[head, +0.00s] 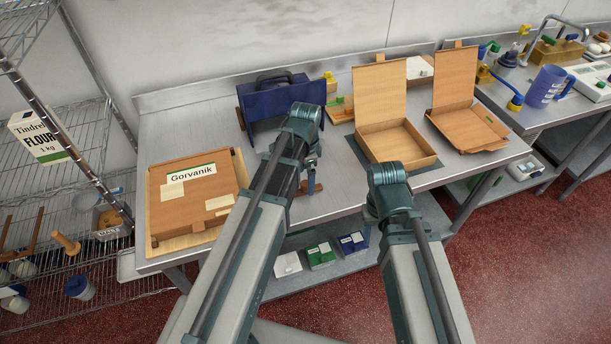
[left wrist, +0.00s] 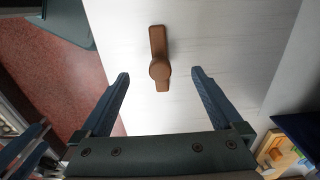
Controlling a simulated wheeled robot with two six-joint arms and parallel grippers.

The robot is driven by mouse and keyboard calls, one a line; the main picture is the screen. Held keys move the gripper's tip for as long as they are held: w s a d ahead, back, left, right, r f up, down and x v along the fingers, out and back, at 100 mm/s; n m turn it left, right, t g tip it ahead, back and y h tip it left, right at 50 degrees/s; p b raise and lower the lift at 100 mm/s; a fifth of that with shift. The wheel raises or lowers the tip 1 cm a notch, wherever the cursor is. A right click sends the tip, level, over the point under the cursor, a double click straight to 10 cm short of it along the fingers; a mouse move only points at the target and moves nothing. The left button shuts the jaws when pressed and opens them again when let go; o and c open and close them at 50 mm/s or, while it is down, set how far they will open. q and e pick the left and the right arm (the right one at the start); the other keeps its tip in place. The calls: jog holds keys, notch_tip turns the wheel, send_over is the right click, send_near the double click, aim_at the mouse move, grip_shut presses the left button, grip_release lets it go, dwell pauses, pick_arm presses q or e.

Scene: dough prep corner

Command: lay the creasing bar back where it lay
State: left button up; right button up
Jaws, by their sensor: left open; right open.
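The creasing bar, a brown bar with a round knob (left wrist: 159,67), lies on the bare steel table. In the left wrist view it is beyond and between the fingertips, clear of both. In the head view its brown end (head: 318,187) shows near the table's front edge, partly hidden by my left arm. My left gripper (left wrist: 160,75) is open and empty above it; in the head view it is mostly hidden behind its own arm. My right gripper (left wrist: 44,135) shows at the lower left of the left wrist view, fingers apart, nothing visible between them.
A closed box labelled Gorvanik (head: 200,203) lies on the left of the steel table (head: 165,127). A dark blue case (head: 272,106) stands at the back. Two open cardboard boxes (head: 392,145) (head: 470,130) stand to the right. Bare steel surrounds the bar.

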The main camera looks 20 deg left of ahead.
pick_arm(q)
jog(key=shift+r+p, duration=2.5)
jog(key=shift+r, duration=0.2)
jog(key=shift+s+d+f, duration=0.15)
jog(key=shift+s+d, duration=0.1)
jog(key=s+d+f+n+y+b, duration=0.1)
jog(key=s+d+f+n+b, duration=0.1)
jog(key=s+d+n, duration=0.5)
jog(key=s+d+b, duration=0.1)
jog(key=s+d, duration=0.2)
jog(key=s, duration=0.3)
jog(key=shift+s+f, duration=0.4)
